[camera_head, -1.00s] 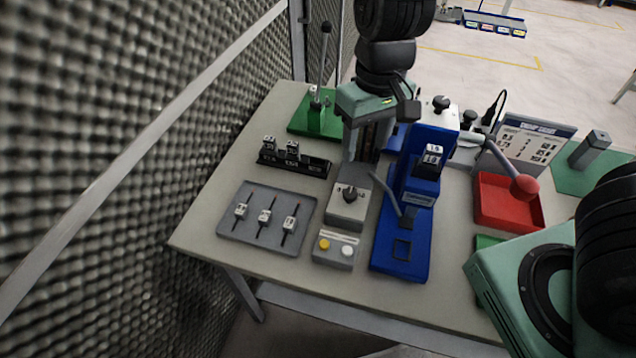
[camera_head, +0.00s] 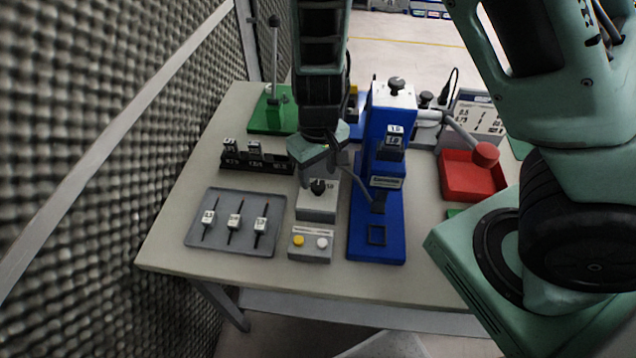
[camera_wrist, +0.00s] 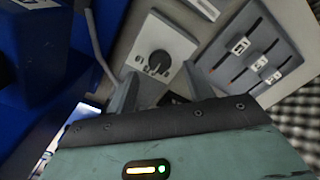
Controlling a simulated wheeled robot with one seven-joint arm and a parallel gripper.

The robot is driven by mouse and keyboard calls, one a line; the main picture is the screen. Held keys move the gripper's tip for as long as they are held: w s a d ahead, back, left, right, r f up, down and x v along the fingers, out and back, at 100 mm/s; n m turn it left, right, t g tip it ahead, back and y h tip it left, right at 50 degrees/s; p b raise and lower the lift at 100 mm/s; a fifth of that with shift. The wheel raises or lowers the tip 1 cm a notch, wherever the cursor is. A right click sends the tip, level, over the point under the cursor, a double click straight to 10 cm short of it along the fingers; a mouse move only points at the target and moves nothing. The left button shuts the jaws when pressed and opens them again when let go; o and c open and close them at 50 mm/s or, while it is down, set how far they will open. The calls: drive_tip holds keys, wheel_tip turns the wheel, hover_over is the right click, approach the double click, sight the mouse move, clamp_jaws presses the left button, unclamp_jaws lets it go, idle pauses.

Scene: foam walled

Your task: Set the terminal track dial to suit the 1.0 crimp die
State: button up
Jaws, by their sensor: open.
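The terminal track dial is a black knob (camera_head: 318,187) on a small grey box (camera_head: 317,206). It also shows in the wrist view (camera_wrist: 160,62), with small marks along one side of it. I cannot read its setting surely. The blue crimp press (camera_head: 376,228) stands just right of it and carries a die block (camera_head: 392,147) with white labels that seem to read 1.5 and 1.0. My gripper (camera_head: 318,176) is above and just behind the dial, pointing down. In the wrist view its two fingers (camera_wrist: 162,88) are apart and empty, with the knob beyond their tips.
A box with yellow and white buttons (camera_head: 311,256) sits in front of the dial. A black rack (camera_head: 230,164) stands behind the tray. A red bin (camera_head: 449,190) is right of the press.

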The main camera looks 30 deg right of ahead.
sight(318, 185)
drive_tip(key=shift+f+b, duration=0.3)
drive_tip(key=shift+f, duration=1.55)
drive_tip(key=c, duration=1)
drive_tip(key=m+p, duration=0.1)
drive_tip(key=m, duration=0.3)
drive_tip(key=shift+r+m+p, duration=0.1)
drive_tip(key=shift+m+p, duration=0.2)
drive_tip(key=shift+p, duration=0.1)
drive_tip(key=m+p, duration=0.1)
drive_tip(key=m, duration=0.3)
drive_tip(key=shift+m, duration=0.3)
